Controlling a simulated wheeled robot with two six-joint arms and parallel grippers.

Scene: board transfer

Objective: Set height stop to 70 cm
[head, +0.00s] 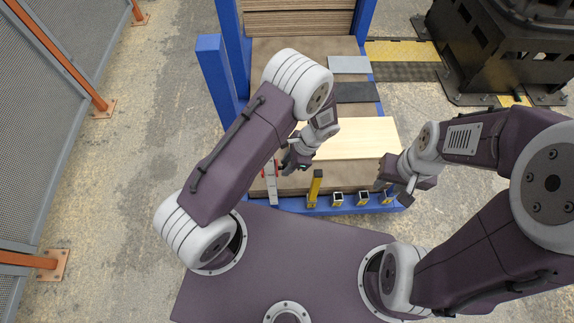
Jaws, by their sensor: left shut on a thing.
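A grey upright scale (272,190) stands at the front left of the blue-framed table. A small red height stop (264,172) sits on its upper part. My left gripper (285,167) is at the right side of the scale's upper part and shut on the red stop, though the contact is partly hidden by my fingers. Any markings on the scale are too small to read. My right gripper (384,182) is over the front right of the table, above the small posts. Its jaws are too small and shadowed to tell.
A yellow post (314,188) and several short square posts (337,199) line the table's front edge. A pale wooden board (355,138), a black plate (357,92) and a grey plate (349,65) lie behind. A blue upright (217,80) stands left; black machinery (500,45) stands right.

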